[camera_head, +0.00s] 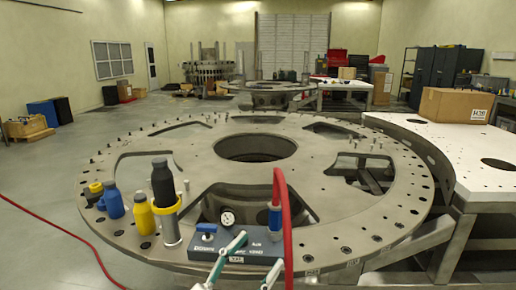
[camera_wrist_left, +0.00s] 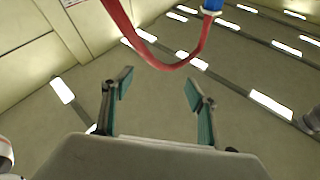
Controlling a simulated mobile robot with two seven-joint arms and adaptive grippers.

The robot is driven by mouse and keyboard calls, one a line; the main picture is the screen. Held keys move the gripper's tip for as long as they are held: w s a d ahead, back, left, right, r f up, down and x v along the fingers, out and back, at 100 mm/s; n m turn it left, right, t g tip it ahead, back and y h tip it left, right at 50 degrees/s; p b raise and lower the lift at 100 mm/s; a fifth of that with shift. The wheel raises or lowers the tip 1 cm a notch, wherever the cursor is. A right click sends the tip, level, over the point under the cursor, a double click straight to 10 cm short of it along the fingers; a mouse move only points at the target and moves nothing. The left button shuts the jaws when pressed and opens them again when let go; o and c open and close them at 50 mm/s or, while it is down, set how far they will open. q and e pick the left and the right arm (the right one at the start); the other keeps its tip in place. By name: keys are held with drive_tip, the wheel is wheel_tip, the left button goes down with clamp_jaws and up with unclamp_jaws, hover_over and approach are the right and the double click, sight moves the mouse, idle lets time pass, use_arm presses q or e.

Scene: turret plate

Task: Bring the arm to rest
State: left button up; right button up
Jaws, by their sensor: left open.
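My left gripper (camera_head: 259,252) shows at the bottom middle of the head view, in front of the near rim of the turret plate (camera_head: 330,258). Its two green fingers are apart with nothing between them; the left wrist view (camera_wrist_left: 158,84) shows the same open gap. That wrist view looks up at the ceiling with its strip lights, so the gripper points upward. My right gripper is in neither view.
Close by are a red hose (camera_head: 283,207) with a blue connector (camera_head: 274,219), a grey gauge block (camera_head: 205,241), and several bottles, including a yellow one (camera_head: 144,218). A cardboard box (camera_head: 454,105) sits on the white table (camera_head: 460,150) at right. Open floor lies left.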

use_arm(q)
drive_tip(key=a+f+n+y, duration=0.4)
drive_tip(key=a+f+y, duration=0.2)
drive_tip(key=f, duration=0.6)
drive_tip(key=s+a+f+n+g+y, duration=0.1)
drive_tip(key=s+a+f, duration=0.3)
drive_tip(key=f, duration=0.5)
drive_tip(key=s+a+f+n+g+y, duration=0.1)
drive_tip(key=s+a+f+g+y, duration=0.2)
drive_tip(key=f, duration=0.6)
drive_tip(key=s+a+f+n+g+y, duration=0.1)
drive_tip(key=s+a+f+y, duration=0.2)
drive_tip(key=s+a+f, duration=0.3)
wheel_tip(320, 180, down, 4)
drive_tip(key=s, duration=0.2)
drive_tip(key=shift+s+a+g+y, duration=0.3)
drive_tip(key=shift+s+g+y, duration=0.05)
drive_tip(key=shift+g+y, duration=0.05)
drive_tip(key=shift+r, duration=0.15)
